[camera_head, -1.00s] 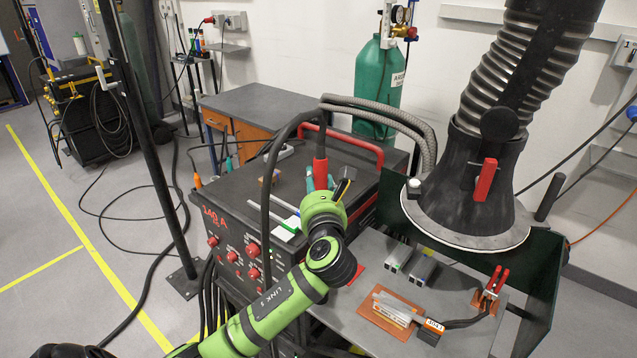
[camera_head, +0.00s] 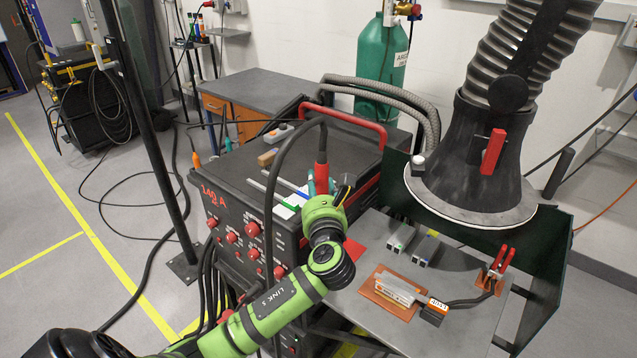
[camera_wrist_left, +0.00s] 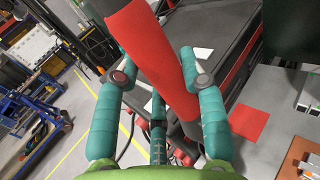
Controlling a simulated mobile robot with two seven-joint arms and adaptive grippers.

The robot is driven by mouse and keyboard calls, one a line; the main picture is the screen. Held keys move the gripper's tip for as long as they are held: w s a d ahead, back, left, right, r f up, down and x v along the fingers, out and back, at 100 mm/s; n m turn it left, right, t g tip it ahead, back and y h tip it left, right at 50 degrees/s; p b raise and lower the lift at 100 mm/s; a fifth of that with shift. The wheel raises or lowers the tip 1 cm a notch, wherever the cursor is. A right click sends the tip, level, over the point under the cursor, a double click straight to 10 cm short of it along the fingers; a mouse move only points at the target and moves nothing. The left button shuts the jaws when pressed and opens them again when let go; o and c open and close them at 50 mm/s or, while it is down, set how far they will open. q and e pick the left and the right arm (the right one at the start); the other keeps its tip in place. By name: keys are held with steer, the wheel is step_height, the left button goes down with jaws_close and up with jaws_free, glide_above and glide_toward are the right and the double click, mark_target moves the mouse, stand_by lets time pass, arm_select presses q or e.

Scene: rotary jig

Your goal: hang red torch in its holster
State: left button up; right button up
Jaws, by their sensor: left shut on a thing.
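The red torch (camera_head: 321,150) is upright above the welder's right front part in the head view, with a black cable looping from its top. My left gripper (camera_head: 317,184) is shut on it. In the left wrist view, the torch (camera_wrist_left: 158,50) runs tilted between the teal fingers of my left gripper (camera_wrist_left: 160,82). The torch's lower end is hidden by the hand in the head view. I cannot make out the holster for certain in either view. My right gripper is not in view.
The black welder (camera_head: 232,205) stands beneath the torch, with pens and small items on top. A grey bench (camera_head: 385,335) to the right holds an orange pad (camera_head: 388,310), grey blocks and red-handled pliers (camera_head: 500,265). A fume hood (camera_head: 470,180) hangs over it.

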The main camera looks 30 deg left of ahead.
arm_select(q)
steer(key=shift+f+b, duration=1.2)
steer(key=shift+f, duration=1.8)
steer(key=shift+p, duration=0.4)
steer(key=shift+f+b, duration=0.3)
steer(key=shift+f, duration=0.4)
steer(key=o, duration=1.2)
steer(key=shift+s+f, duration=0.1)
steer(key=shift+d, duration=0.1)
steer(key=v, duration=1.2)
